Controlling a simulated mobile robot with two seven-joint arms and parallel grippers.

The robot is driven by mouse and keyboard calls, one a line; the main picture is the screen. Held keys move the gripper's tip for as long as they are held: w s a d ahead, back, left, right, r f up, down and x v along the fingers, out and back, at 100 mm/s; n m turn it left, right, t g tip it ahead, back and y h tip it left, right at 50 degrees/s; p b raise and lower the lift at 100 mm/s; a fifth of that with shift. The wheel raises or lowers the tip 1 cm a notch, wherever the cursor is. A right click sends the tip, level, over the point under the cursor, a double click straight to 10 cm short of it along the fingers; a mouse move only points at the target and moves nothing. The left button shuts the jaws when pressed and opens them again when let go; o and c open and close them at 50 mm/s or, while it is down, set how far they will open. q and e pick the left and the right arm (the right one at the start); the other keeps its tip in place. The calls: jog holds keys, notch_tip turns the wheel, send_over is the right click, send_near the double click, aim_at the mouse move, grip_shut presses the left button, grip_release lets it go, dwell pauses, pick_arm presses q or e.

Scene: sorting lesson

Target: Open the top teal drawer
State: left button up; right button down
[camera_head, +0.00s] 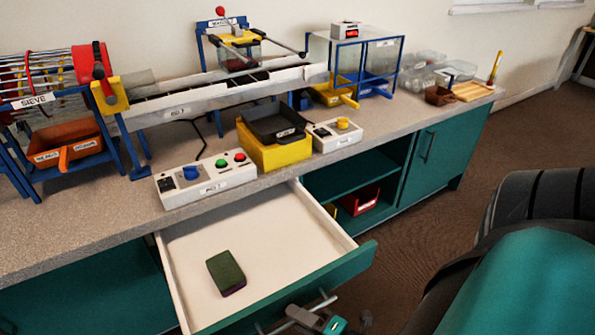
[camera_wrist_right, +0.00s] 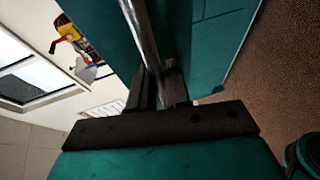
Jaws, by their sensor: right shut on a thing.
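The top teal drawer (camera_head: 290,292) is pulled out from under the counter, and its white inside shows. A dark green block with a darker base (camera_head: 226,273) lies in it. My right gripper (camera_head: 322,316) is at the drawer's front, low in the head view. In the right wrist view my right gripper (camera_wrist_right: 164,88) is shut on the metal bar handle (camera_wrist_right: 139,38) of the teal drawer front (camera_wrist_right: 105,38). My left gripper is in neither view.
On the counter (camera_head: 75,220) stand a control box with coloured buttons (camera_head: 205,178), a yellow bin with a black tray (camera_head: 275,150) and a sieve machine (camera_head: 60,90). Right of the drawer is an open teal shelf with a red bin (camera_head: 358,201). Brown floor (camera_head: 425,240) lies clear beyond.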

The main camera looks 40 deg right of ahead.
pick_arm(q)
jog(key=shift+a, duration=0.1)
pick_arm(e)
jog(key=c, duration=1.4)
grip_release()
jog(key=shift+c, duration=0.2)
pick_arm(q)
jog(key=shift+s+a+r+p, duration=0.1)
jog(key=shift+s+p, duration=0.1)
jog(key=shift+p, duration=0.35)
pick_arm(e)
jog(key=v, duration=1.3)
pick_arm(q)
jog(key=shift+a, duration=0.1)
pick_arm(e)
jog(key=shift+r, duration=0.1)
